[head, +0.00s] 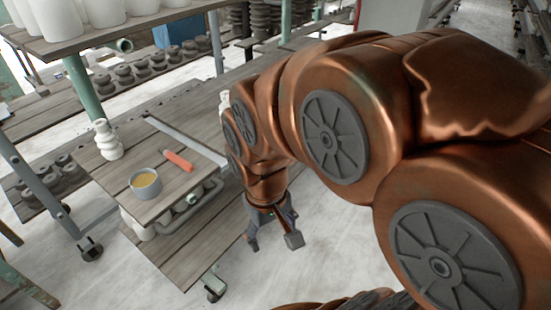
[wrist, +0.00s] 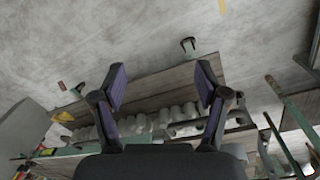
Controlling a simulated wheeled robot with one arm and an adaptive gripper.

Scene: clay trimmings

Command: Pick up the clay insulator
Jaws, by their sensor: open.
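A white ribbed clay insulator (head: 108,140) stands upright at the left back of the small wooden cart top (head: 175,205) in the head view. My gripper (head: 274,241) is open and empty over the floor, to the right of the cart and well apart from the insulator. In the wrist view my gripper (wrist: 161,85) has its two dark fingers spread with nothing between them. Beyond them lie a wooden board (wrist: 160,85) and a row of pale rounded pieces (wrist: 162,120); I cannot tell whether the insulator is among these.
A grey bowl with yellow contents (head: 146,183), an orange-handled tool (head: 178,160) and a long grey metal bar (head: 186,140) share the cart top. A rack (head: 110,40) with white cylinders stands behind. Another cart with dark insulators (head: 55,180) is at left. Floor around my gripper is clear.

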